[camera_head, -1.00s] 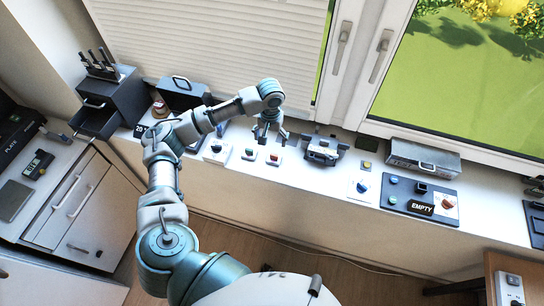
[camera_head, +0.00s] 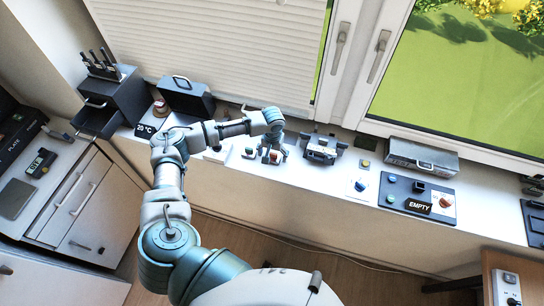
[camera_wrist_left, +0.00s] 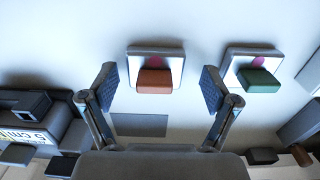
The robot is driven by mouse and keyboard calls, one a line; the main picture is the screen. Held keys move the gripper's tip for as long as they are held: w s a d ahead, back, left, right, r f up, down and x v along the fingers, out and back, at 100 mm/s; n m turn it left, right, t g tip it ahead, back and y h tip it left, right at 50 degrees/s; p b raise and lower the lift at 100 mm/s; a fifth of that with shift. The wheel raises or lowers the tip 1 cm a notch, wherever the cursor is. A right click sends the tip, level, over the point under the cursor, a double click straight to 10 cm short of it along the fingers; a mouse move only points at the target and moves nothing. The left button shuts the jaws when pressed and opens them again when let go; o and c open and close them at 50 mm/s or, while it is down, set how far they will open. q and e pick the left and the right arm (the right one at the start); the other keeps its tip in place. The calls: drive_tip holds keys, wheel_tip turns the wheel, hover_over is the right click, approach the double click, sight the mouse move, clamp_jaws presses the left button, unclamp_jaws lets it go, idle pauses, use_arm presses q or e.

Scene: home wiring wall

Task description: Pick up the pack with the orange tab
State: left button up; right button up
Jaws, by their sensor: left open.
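A reddish-orange block on a white square plate (camera_wrist_left: 136,54) is the closest match to the orange tab; it lies ahead between my left fingers in the left wrist view. My left gripper (camera_wrist_left: 159,82) is open and empty, a finger to each side of the block, with no contact that I can make out. In the head view the left gripper (camera_head: 274,155) is over the red block on the sill and partly hides it. A similar plate with a green block (camera_wrist_left: 258,80) is beside it; the green one also shows in the head view (camera_head: 249,152). My right gripper is out of view.
A grey device (camera_head: 321,149) stands on the sill just right of the left gripper. Farther right are a blue knob on a white plate (camera_head: 359,185) and a dark panel marked EMPTY (camera_head: 395,203). A dark open case (camera_head: 187,97) stands to the left. The window is behind.

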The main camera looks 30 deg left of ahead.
sight(273, 154)
use_arm(q)
drive_tip(key=shift+d+r, duration=0.15)
drive_tip(key=shift+d, duration=0.3)
drive_tip(key=c, duration=1)
drive_tip(key=shift+c, duration=1.3)
drive_tip(key=shift+a, duration=0.3)
drive_tip(key=shift+a+r, duration=0.15)
drive_tip(key=shift+r, duration=0.5)
wheel_tip(273, 154, up, 2)
drive_tip(key=shift+s+r+b, duration=0.1)
drive_tip(key=shift+s+b, duration=0.05)
drive_tip(key=shift+b, duration=0.25)
drive_tip(key=s+d, duration=0.3)
drive_tip(key=s, duration=0.4)
drive_tip(key=s+d+r+b, duration=0.1)
drive_tip(key=s+d, duration=0.3)
drive_tip(key=s, duration=0.3)
drive_tip(key=shift+d+r, duration=0.25)
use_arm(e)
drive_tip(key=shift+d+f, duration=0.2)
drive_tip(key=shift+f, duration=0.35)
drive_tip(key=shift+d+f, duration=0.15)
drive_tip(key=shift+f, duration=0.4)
